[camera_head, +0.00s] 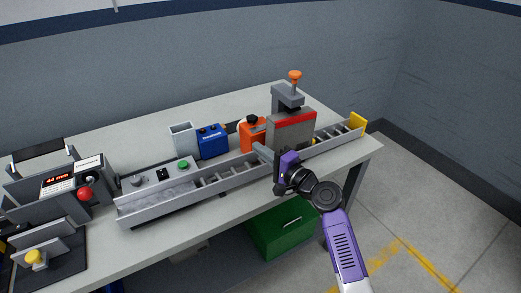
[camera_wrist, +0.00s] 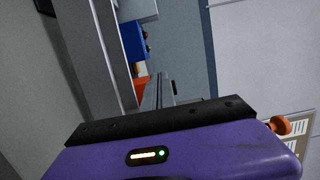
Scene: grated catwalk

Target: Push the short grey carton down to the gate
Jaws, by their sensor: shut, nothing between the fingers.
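A grey carton with a red band (camera_head: 291,131) stands upright at the roller track (camera_head: 215,182), toward its right end. My gripper (camera_head: 259,147) is shut and empty, at the carton's left side, with its fingers pointing left over the track. Whether it touches the carton cannot be told. The shut fingers also show in the wrist view (camera_wrist: 160,88). A yellow plate (camera_head: 357,123) closes the track's right end. A grey post with an orange knob (camera_head: 287,96) rises behind the carton. Which of these two is the gate is not clear.
A device with a red button (camera_head: 85,193) is at the left. Short track lies open between carton and yellow plate.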

